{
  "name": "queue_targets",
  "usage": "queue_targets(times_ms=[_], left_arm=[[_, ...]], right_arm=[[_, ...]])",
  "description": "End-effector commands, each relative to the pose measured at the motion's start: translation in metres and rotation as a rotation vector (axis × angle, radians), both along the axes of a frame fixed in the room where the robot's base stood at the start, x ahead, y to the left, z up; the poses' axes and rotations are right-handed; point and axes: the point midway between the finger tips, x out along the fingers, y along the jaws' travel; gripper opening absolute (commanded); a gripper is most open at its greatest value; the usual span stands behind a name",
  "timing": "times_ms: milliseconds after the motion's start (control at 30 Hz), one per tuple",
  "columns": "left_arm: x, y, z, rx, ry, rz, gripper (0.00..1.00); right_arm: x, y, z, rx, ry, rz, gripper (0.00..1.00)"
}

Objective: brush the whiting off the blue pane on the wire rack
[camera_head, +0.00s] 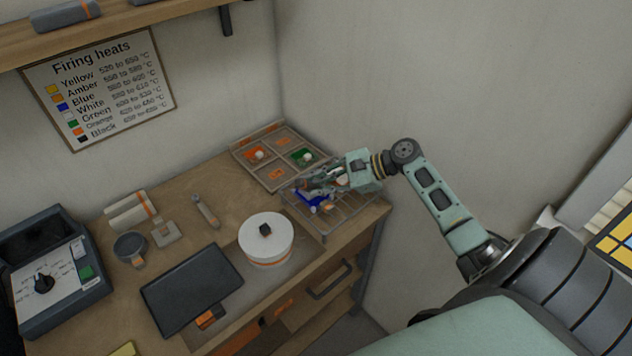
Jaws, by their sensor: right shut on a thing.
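The blue pane (313,197) lies on the wire rack (345,212) at the right end of the worktop. A pale patch shows by its lower edge, too small to tell if it is whiting. My right gripper (318,184) comes in from the right, low over the rack and just above the pane, covering part of it. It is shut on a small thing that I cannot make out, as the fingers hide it. I cannot tell if that thing touches the pane. My left gripper is not in view.
A sectioned tray (275,157) with orange and green pieces stands behind the rack. The wall is close behind.

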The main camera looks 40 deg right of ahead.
Motion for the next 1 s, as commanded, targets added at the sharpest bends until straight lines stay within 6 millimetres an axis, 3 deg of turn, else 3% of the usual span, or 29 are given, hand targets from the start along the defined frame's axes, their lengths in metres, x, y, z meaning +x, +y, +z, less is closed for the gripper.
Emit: queue_targets(times_ms=[267, 700, 1000], left_arm=[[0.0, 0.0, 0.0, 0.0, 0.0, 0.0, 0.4], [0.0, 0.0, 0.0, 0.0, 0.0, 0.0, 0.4], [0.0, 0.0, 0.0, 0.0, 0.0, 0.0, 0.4]], right_arm=[[0.001, 0.0, 0.003, -0.001, -0.001, 0.0, 0.0], [0.001, 0.0, 0.044, -0.001, -0.003, -0.001, 0.0], [0.0, 0.0, 0.051, 0.0, -0.001, -0.001, 0.0]])
